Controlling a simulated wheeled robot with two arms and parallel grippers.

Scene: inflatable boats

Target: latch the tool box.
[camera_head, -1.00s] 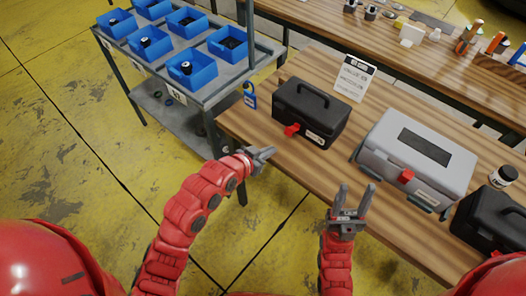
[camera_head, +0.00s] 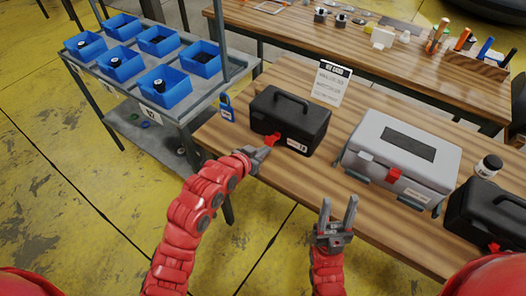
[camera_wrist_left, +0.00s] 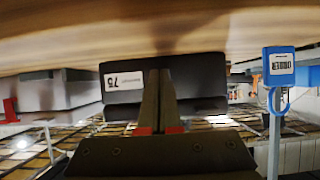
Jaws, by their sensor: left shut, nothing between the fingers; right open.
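A black tool box (camera_head: 290,118) with a top handle, a white label and a red latch (camera_head: 272,139) on its front stands near the table's left end. My left gripper (camera_head: 264,152) is shut and empty, its tips close in front of the red latch; I cannot tell whether they touch. In the left wrist view, which is upside down, the shut left fingers (camera_wrist_left: 158,82) overlap the front of the black box (camera_wrist_left: 200,82), and the latch cannot be made out clearly. My right gripper (camera_head: 338,212) is open and empty at the table's front edge.
A grey case (camera_head: 365,135) with a red latch and another black box (camera_head: 485,212) stand to the right. A sign (camera_head: 331,84) stands behind the black box, and a blue tag (camera_head: 227,108) is at its left. A cart with blue bins (camera_head: 164,86) is at left.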

